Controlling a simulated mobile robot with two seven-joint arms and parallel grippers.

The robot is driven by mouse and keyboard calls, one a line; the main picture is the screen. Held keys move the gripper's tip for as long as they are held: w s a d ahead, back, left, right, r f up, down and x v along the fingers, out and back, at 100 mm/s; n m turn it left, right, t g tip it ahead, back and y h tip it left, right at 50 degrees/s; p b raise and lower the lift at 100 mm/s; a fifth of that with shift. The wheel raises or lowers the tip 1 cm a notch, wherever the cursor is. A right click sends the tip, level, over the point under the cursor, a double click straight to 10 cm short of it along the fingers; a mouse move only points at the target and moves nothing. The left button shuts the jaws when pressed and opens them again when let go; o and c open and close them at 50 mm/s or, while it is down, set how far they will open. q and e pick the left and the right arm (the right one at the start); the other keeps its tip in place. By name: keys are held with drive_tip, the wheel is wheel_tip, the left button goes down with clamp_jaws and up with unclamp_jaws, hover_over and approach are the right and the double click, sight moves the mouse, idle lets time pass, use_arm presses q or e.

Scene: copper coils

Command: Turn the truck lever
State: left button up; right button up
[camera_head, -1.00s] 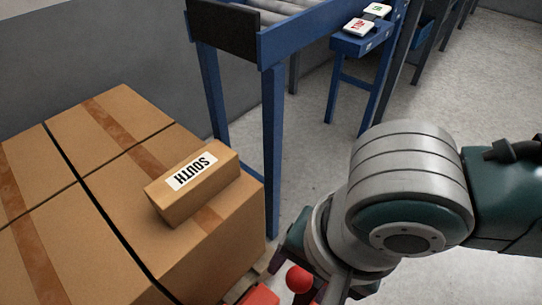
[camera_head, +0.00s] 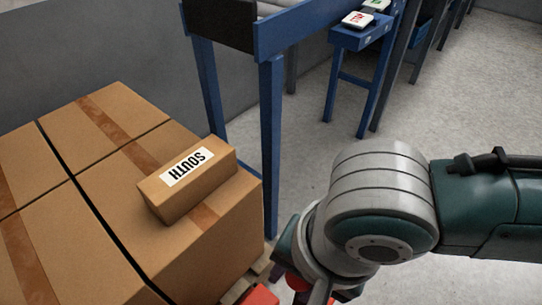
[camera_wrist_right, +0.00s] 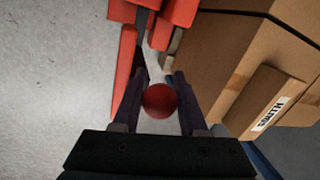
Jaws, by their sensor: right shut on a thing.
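The truck lever ends in a round red knob (camera_wrist_right: 159,101), with a grey shaft (camera_wrist_right: 151,64) running from it towards the red truck (camera_wrist_right: 176,18) in the right wrist view. My right gripper (camera_wrist_right: 161,98) is shut on the knob, one dark finger on each side. In the head view the knob (camera_head: 297,281) is mostly hidden behind my right gripper and wrist. A red part of the truck (camera_head: 261,296) shows at the bottom edge there. My left gripper is not in view.
Large taped cartons (camera_head: 215,245) stand on a wooden pallet (camera_head: 258,272) close to the truck. A small box marked SOUTH (camera_head: 188,180) lies on top. A blue conveyor frame (camera_head: 272,150) stands behind. Grey floor (camera_head: 310,165) is clear to the right.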

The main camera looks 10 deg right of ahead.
clamp_jaws()
idle(0.8)
